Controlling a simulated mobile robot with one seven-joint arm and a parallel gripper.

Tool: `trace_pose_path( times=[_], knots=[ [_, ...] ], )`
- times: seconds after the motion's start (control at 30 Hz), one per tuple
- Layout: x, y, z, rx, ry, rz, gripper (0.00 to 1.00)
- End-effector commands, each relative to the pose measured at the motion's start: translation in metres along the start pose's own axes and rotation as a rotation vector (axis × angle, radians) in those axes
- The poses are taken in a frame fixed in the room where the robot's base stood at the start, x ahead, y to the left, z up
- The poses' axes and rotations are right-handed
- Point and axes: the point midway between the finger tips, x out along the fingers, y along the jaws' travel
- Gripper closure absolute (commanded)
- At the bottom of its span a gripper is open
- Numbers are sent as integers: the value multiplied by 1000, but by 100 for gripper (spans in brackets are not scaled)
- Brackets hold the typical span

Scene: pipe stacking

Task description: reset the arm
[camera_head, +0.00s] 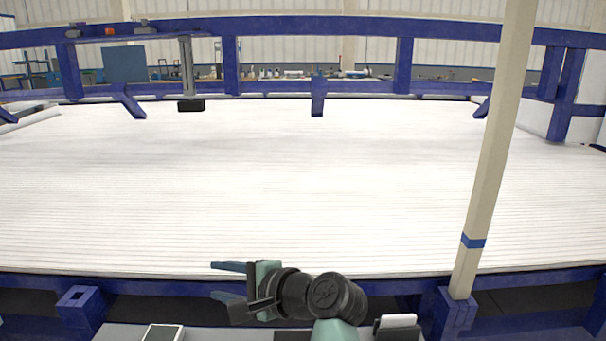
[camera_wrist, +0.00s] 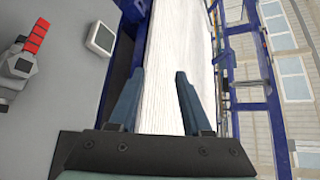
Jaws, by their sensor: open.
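My gripper (camera_head: 220,281) is at the bottom of the head view, in front of the near edge of the pipe stack, with its fingers pointing left. Its two blue fingers are apart with nothing between them. The wrist view also shows my gripper (camera_wrist: 155,82) open and empty. White pipes (camera_head: 260,180) lie side by side in a wide layer that fills the middle of the head view. The white pipes (camera_wrist: 178,60) show beyond the fingertips in the wrist view, apart from them.
A blue frame (camera_head: 231,65) surrounds the pipes. A tall beige post (camera_head: 492,160) stands at the right, near the front edge.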

Motion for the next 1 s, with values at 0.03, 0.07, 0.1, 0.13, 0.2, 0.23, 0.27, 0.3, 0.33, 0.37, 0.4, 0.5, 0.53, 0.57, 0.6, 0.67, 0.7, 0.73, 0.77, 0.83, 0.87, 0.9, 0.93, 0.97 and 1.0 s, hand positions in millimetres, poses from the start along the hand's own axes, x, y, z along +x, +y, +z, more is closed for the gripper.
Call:
trace_pose_path(
  times=[0.03, 0.07, 0.1, 0.13, 0.2, 0.23, 0.27, 0.3, 0.33, 0.37, 0.4, 0.5, 0.53, 0.57, 0.6, 0.67, 0.7, 0.73, 0.77, 0.83, 0.87, 0.9, 0.93, 0.97, 1.0],
  knots=[
    [-13, -24, -1, -154, 92, -48, 51],
    [-21, -38, -2, -247, 152, -74, 51],
    [-34, -58, -2, -374, 234, -111, 51],
    [-45, -73, 0, -468, 297, -136, 51],
    [-75, -107, 8, -686, 448, -192, 51],
    [-89, -122, 14, -776, 516, -215, 51],
    [-104, -136, 21, -868, 586, -237, 51],
    [-126, -155, 32, -985, 683, -265, 51],
    [-143, -167, 42, -1069, 755, -285, 51],
    [-159, -179, 53, -1149, 827, -302, 51],
    [-182, -193, 69, -1248, 923, -323, 51],
    [-237, -218, 111, -1458, 1159, -363, 51],
    [-252, -223, 124, -1511, 1228, -372, 51],
    [-268, -227, 137, -1561, 1296, -378, 51],
    [-287, -232, 154, -1621, 1386, -385, 51],
    [-316, -235, 181, -1699, 1520, -394, 51],
    [-334, -236, 198, -1743, 1609, -396, 51],
    [-348, -235, 212, -1773, 1677, -396, 51],
    [-362, -234, 225, -1800, 1745, -396, 51],
    [-369, -264, 232, -1797, 1731, -385, 51],
    [-371, -272, 235, -1796, 1729, -386, 51],
    [-375, -281, 240, -1796, 1728, -386, 51],
    [-377, -289, 243, -1795, 1727, -387, 51],
    [-380, -296, 246, -1795, 1726, -387, 51],
    [-384, -307, 250, -1795, 1725, -387, 51]
  ],
)
